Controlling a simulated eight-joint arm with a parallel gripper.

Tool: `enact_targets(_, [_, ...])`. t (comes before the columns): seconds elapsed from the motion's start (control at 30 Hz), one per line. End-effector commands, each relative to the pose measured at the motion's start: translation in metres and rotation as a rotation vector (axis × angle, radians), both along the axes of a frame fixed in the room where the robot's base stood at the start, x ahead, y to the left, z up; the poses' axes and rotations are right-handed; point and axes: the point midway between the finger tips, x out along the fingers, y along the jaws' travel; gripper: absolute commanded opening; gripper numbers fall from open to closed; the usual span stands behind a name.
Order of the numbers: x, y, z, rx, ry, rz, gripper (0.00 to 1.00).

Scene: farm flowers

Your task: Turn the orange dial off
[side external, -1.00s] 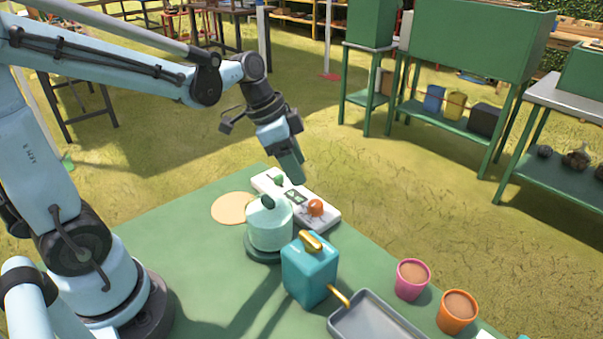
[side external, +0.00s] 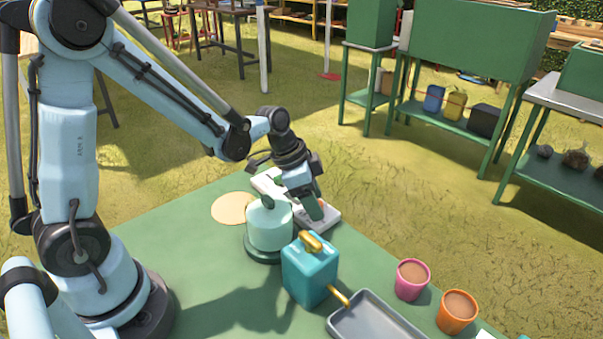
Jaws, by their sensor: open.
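The white control panel (side external: 332,217) lies on the far edge of the green table, behind the pale green kettle-like pot. My gripper (side external: 316,212) points down over the right part of this panel. It covers the place of the orange dial, which I cannot see now.
The pale green pot (side external: 269,224) stands close in front of the panel. A teal box with a gold handle (side external: 310,269) stands nearer. A grey tray (side external: 372,322), a pink pot (side external: 411,279) and an orange pot (side external: 457,312) are to the right. A tan disc (side external: 233,208) lies left.

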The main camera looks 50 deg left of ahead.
Motion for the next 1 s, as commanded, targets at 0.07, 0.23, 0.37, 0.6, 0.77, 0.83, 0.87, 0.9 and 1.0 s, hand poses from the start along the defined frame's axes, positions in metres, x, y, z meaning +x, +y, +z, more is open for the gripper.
enact_targets(0.07, [0.0000, -0.0001, -0.0002, 0.000, 0.000, 0.000, 0.60])
enact_targets(0.23, [0.0000, -0.0001, -0.0001, 0.000, 0.000, 0.000, 0.54])
enact_targets(0.37, [0.0000, -0.0001, 0.0000, 0.000, 0.000, 0.000, 0.34])
enact_targets(0.6, [-0.0001, -0.0001, 0.0001, 0.000, 0.000, 0.000, 0.06])
enact_targets(0.77, [-0.0005, -0.0006, 0.0000, 0.002, 0.001, 0.051, 0.06])
enact_targets(0.83, [-0.0009, -0.0015, 0.0000, 0.002, 0.001, 0.104, 0.06])
enact_targets(0.87, [-0.0009, -0.0016, -0.0001, 0.003, 0.000, 0.131, 0.06])
enact_targets(0.9, [-0.0010, -0.0018, -0.0001, 0.002, 0.001, 0.169, 0.06])
enact_targets(1.0, [-0.0013, -0.0024, 0.0000, 0.002, 0.001, 0.256, 0.06])
